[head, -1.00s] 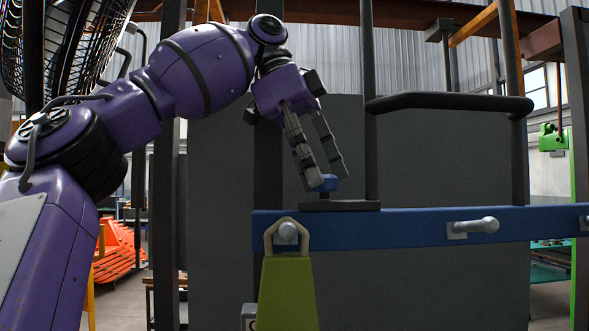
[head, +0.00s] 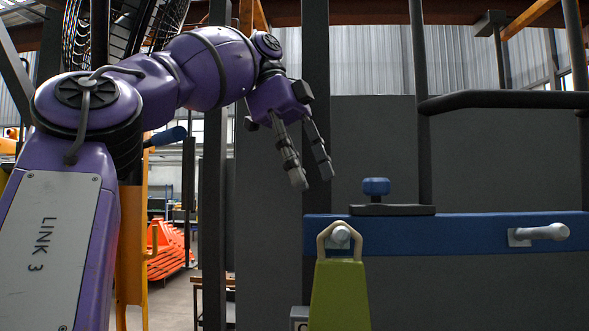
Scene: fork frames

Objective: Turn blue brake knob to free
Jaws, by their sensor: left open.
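The blue brake knob (head: 376,187) stands on a dark base plate (head: 392,210) on top of the blue rail (head: 470,232). My left gripper (head: 313,178) is open and empty, its fingers pointing down, to the left of the knob and apart from it. The whole knob is visible. Its markings are too small to read. My right gripper is not in view.
A green-yellow tag (head: 340,297) hangs by a loop from a peg on the rail. A grey handle (head: 538,234) sticks out of the rail at the right. A dark bar (head: 500,102) runs above it. Dark upright posts and a grey panel (head: 510,155) stand behind.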

